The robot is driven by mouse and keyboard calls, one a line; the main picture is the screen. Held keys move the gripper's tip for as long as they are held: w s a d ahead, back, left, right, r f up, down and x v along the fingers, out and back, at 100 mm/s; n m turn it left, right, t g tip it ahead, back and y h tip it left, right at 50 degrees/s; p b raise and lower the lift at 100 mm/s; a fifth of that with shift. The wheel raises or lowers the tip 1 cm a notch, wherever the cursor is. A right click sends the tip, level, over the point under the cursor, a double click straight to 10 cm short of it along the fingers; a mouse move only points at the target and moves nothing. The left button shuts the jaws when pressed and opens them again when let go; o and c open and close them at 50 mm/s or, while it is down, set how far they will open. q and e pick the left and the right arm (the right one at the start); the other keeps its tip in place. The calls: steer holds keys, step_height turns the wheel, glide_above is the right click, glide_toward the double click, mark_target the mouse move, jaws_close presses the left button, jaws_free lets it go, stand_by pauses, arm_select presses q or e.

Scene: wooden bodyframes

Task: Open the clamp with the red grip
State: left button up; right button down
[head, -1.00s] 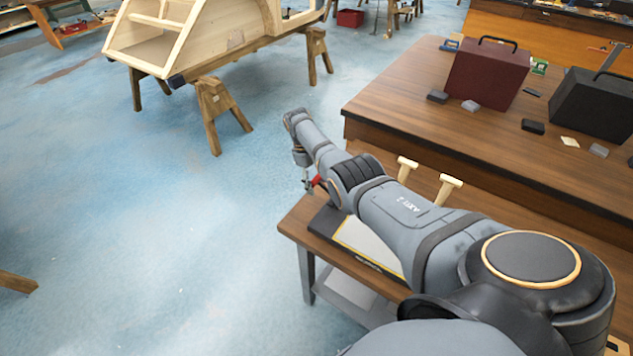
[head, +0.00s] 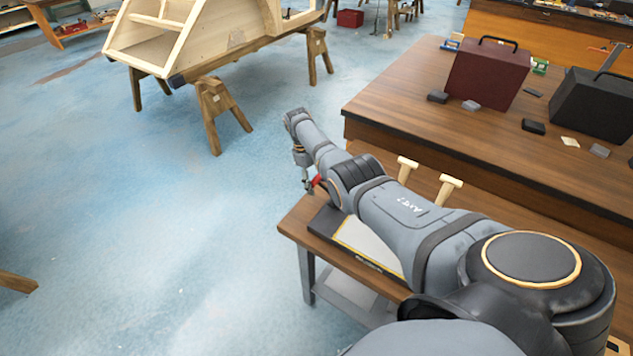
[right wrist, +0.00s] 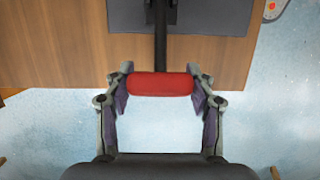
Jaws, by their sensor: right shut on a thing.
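The clamp's red grip (right wrist: 161,85) lies crosswise between the two fingers of my right gripper (right wrist: 160,98) in the right wrist view, with the finger pads at its ends. A dark bar (right wrist: 160,38) of the clamp runs from the grip up over the wooden table to a dark block at the top edge. In the head view my right gripper (head: 308,184) is at the left end of the small table, and a bit of the red grip (head: 317,181) shows beside it. My arm hides most of the clamp there. My left gripper is not in view.
The small wooden table (head: 293,222) carries a dark-edged panel (head: 365,247). A larger workbench (head: 400,110) behind it holds a maroon case (head: 487,75) and a black case (head: 597,103). A wooden frame (head: 205,40) stands on trestles. Open blue floor lies to the left.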

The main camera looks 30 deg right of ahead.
steer(key=shift+w+a, duration=0.2)
stand_by(0.5)
steer(key=c, duration=0.7)
jaws_free()
steer(key=shift+o, duration=1.3)
steer(key=shift+w+f, duration=0.1)
steer(key=shift+w, duration=0.05)
steer(key=shift+d, duration=0.1)
steer(key=shift+r, duration=0.4)
steer(key=v, duration=1.1)
